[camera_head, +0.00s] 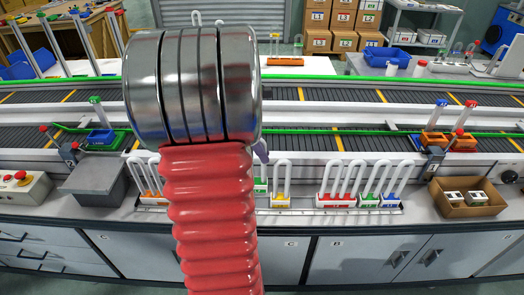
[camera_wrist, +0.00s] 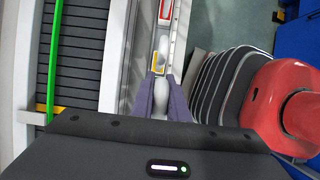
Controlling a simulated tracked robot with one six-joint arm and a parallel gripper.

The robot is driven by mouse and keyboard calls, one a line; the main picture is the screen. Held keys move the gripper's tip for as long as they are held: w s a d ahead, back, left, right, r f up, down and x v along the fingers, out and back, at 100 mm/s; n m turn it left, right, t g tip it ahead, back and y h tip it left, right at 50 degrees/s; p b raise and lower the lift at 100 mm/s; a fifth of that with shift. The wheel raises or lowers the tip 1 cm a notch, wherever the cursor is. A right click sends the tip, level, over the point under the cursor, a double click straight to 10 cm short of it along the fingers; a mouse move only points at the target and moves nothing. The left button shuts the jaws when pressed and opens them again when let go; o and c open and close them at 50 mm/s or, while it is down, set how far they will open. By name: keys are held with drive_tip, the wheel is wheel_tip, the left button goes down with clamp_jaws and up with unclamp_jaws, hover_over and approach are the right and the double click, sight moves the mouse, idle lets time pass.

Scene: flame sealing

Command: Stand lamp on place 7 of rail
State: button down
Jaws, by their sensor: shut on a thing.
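My gripper is mostly hidden behind my arm in the head view; a purple fingertip shows just right of the arm. In the wrist view its two purple fingers (camera_wrist: 160,98) are closed around a white lamp tube (camera_wrist: 160,104), over the rail (camera_wrist: 178,40). A yellow-edged label (camera_wrist: 158,62) lies just beyond the fingertips; I cannot tell whether it belongs to the held lamp. In the head view the rail (camera_head: 300,211) runs along the bench front. Its place numbers are not readable. The held lamp's base cannot be made out.
Several U-shaped lamps with coloured bases stand on the rail, including an orange-based one (camera_head: 280,190) and red-based ones (camera_head: 336,190). A gap lies between these. A cardboard box (camera_head: 467,207) stands at right, a grey box (camera_head: 95,180) at left. Conveyors (camera_head: 350,140) run behind.

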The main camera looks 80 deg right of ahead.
sight(262, 169)
idle(0.3)
drive_tip(key=shift+f, duration=3.95)
drive_tip(key=c, duration=1.6)
unclamp_jaws()
drive_tip(key=shift+c, duration=0.2)
drive_tip(key=shift+w+r, duration=0.1)
drive_tip(key=v, duration=1.3)
drive_tip(key=shift+w+r, duration=0.15)
drive_tip(key=shift+w, duration=0.05)
drive_tip(key=shift+r, duration=0.1)
